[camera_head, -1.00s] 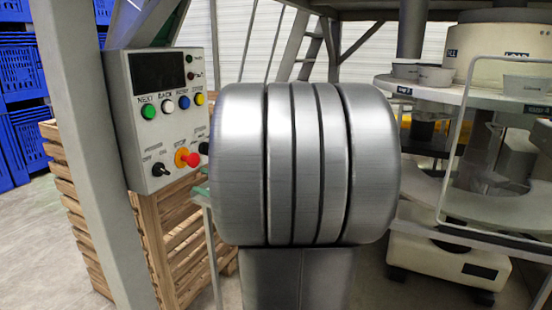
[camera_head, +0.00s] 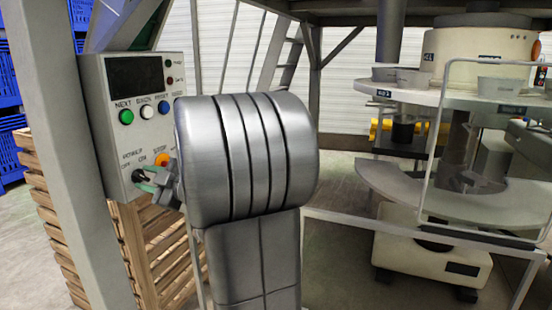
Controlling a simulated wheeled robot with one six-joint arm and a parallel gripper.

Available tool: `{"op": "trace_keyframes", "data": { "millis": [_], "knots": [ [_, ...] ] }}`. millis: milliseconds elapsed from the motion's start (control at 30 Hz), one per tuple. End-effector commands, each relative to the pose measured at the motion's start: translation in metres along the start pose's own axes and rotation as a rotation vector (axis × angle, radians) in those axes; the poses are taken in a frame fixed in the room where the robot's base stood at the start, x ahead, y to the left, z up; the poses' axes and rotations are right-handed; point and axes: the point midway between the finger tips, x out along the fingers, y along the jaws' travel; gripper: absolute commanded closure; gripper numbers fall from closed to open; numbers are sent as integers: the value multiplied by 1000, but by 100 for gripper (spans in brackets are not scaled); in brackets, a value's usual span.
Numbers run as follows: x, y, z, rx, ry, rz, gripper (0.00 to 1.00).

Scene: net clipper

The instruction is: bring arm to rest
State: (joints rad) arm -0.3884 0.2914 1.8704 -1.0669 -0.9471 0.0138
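My arm's large silver joint fills the middle of the head view. My gripper (camera_head: 150,180) shows at its left, small and partly hidden by the arm, with greenish fingertip parts. It is in front of the lower part of the grey control panel (camera_head: 98,120), close to the black power switch (camera_head: 138,177) marked OFF and ON. I cannot tell whether it touches the switch or how far its fingers are apart. The panel's dark screen (camera_head: 138,76) and green button (camera_head: 126,117) are in clear view. The orange base of the stop button (camera_head: 162,159) shows only partly.
A grey post (camera_head: 78,150) stands just left of the panel. A wooden slatted crate (camera_head: 150,250) is below it, and blue crates (camera_head: 8,70) are at far left. A round machine with white trays (camera_head: 460,100) stands at right. Some floor is clear between arm and machine.

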Motion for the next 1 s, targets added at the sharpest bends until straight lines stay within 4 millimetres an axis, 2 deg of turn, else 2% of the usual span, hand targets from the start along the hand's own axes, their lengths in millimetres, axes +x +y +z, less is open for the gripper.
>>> {"op": "trace_keyframes", "data": {
  "millis": [300, 467, 1000],
  "knots": [
    [0, 0, 0, 0, -1, 1, 68],
    [-11, 2, 1, 0, -3, 3, 68],
    [-94, 2, 1, -1, -3, 4, 68]
  ]
}}
